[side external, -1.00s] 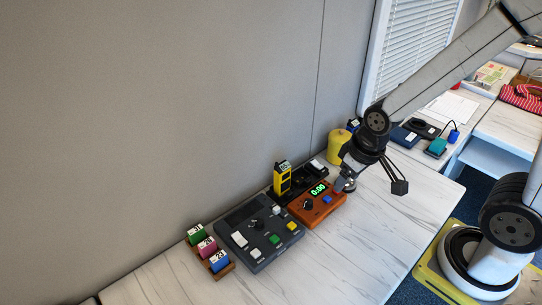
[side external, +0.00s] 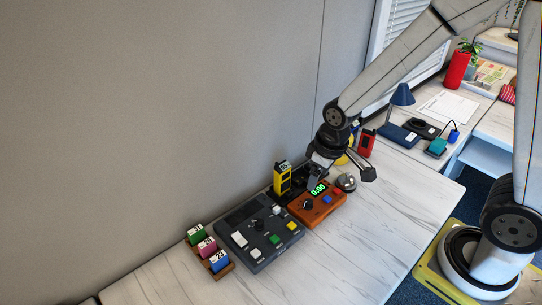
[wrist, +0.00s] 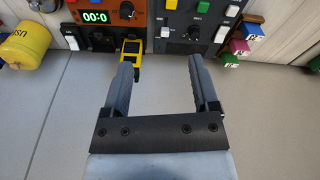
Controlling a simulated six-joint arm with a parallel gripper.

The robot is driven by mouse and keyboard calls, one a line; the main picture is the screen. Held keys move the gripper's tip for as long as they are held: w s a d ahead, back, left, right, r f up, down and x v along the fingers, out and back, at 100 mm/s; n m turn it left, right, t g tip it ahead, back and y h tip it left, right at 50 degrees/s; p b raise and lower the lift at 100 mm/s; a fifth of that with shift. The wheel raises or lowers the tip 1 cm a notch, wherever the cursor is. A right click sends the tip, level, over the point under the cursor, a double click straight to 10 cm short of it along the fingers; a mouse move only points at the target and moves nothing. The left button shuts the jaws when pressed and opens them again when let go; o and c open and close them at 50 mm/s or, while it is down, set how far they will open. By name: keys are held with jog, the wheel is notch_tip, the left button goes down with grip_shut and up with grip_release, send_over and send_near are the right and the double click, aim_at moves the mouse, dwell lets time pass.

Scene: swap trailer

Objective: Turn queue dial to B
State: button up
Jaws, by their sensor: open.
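A dark grey console (side external: 268,247) stands on the white table, with a black dial (side external: 258,225) among white, green and yellow buttons. The dial also shows in the wrist view (wrist: 193,32), near the top. No label or letter is readable at the dials. My gripper (side external: 316,181) is above the back of the orange box, apart from the console dial. In the wrist view my gripper (wrist: 161,68) is open, with nothing between its fingers.
A yellow handheld device (side external: 282,179) stands behind the console, close to my gripper. A silver bell (side external: 346,182) is right of the orange box. Coloured number blocks (side external: 207,246) sit in a rack at left. The wall is close behind; the front table is clear.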

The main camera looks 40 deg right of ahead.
jog(key=w+a+f+n+g, duration=0.1)
jog(key=w+a+f+n, duration=0.25)
jog(key=w, duration=0.25)
jog(key=n, duration=0.3)
send_over(259, 221)
jog(key=shift+m+g, duration=0.25)
jog(key=shift+g, duration=0.15)
jog(key=f, duration=0.6)
jog(key=shift+s+d+f, duration=0.25)
jog(key=shift+d+f, duration=0.1)
jog(key=shift+w+a+f, duration=0.25)
jog(key=shift+a+f, duration=0.1)
jog(key=shift+f, duration=0.2)
jog(key=shift+f, duration=0.1)
jog(key=shift+f, duration=3.8)
grip_shut()
